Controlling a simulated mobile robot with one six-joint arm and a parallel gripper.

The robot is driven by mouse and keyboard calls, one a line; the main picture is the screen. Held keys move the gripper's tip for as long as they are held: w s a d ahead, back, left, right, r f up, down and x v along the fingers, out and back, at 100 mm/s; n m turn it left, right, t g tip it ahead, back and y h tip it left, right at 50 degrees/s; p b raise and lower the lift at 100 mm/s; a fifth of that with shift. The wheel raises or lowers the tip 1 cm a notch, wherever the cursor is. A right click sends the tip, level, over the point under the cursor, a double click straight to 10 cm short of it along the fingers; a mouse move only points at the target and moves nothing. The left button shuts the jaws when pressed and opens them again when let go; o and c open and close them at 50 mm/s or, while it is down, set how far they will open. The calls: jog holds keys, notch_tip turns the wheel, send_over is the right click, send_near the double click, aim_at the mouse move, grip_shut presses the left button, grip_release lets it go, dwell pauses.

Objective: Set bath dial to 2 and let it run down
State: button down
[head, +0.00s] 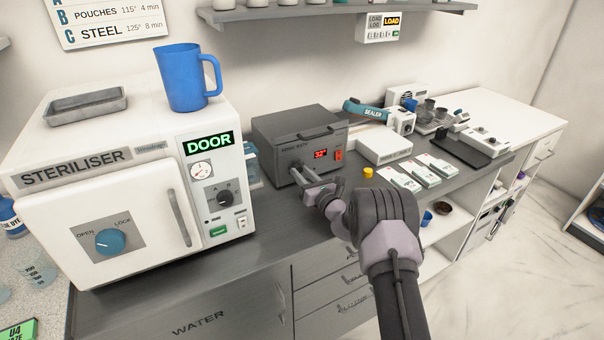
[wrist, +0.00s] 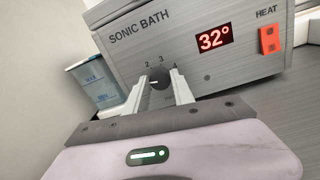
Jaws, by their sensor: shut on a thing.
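The sonic bath (head: 290,137) is a dark grey box with a lidded top, standing on the counter right of the steriliser. Its front fills the wrist view, with the label "SONIC BATH" and a red display (wrist: 214,38) reading 32°. The bath dial (wrist: 160,79) is a small dark knob with the numbers 2, 3 and 4 around its top. Its pale pointer mark seems to face left, below the 2. My gripper (wrist: 160,92) is shut on the dial, with one white finger on each side. In the head view my gripper (head: 306,177) hides the dial.
A steriliser (head: 90,205) with a blue jug (head: 184,80) on top stands close on the left. A red heat switch (wrist: 268,40) is right of the display. A yellow cap (head: 368,172) and pouches (head: 412,172) lie to the right. A container (wrist: 97,80) stands beside the bath.

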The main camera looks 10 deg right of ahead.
jog(key=m+p, duration=0.1)
jog(key=m, duration=0.4)
jog(key=shift+m+h, duration=0.3)
jog(key=shift+m, duration=0.1)
dwell(0.4)
jog(key=c, duration=1.1)
grip_release()
jog(key=p+v, duration=0.2)
jog(key=v, duration=0.5)
jog(key=shift+s+f, duration=0.15)
jog(key=shift+s, duration=0.1)
jog(key=shift+d, duration=0.1)
